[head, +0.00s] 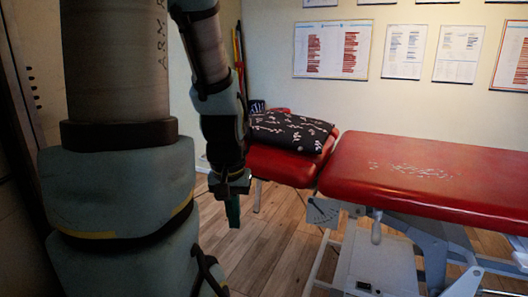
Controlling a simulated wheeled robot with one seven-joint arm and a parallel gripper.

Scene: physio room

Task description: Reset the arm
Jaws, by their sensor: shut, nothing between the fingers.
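My gripper (233,210) hangs pointing down at the end of my arm, left of the middle in the head view. It is shut with nothing held, above the wooden floor and just left of the treatment table's head end. My large arm links fill the left of the picture and hide what is behind them.
A red padded treatment table (430,165) on a grey metal frame (385,255) takes up the right side. A dark patterned cloth (290,130) lies on its raised end section. Framed posters (333,50) hang on the back wall. Wooden floor (265,245) is clear below my gripper.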

